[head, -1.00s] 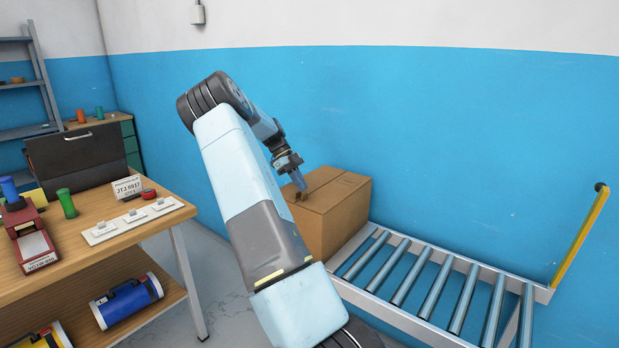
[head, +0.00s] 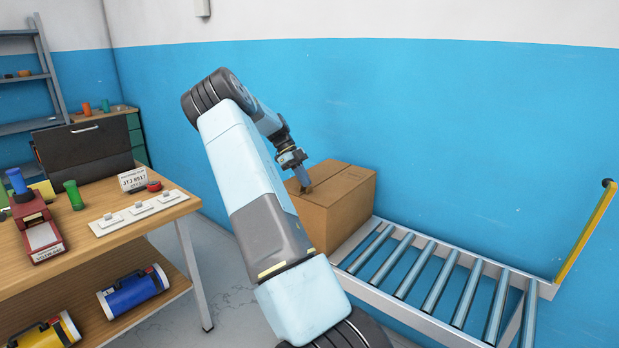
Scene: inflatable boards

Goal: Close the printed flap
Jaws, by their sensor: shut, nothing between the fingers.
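A brown cardboard box (head: 345,212) stands at the far left end of the roller conveyor, against the blue wall. Its top looks flat, with a seam across it. Part of its left side and left top edge is hidden behind my arm. I cannot make out any print on a flap. My gripper (head: 305,186) is shut and empty, pointing down at the left part of the box top. Its dark tips are at or just above the cardboard; I cannot tell if they touch.
A roller conveyor (head: 412,314) runs right from the box, its rollers bare. A yellow bar (head: 585,234) rises at its right end. A wooden workbench (head: 150,226) stands left, holding a red device (head: 38,226), white switches (head: 140,212) and a sign (head: 132,180). Bare floor lies between.

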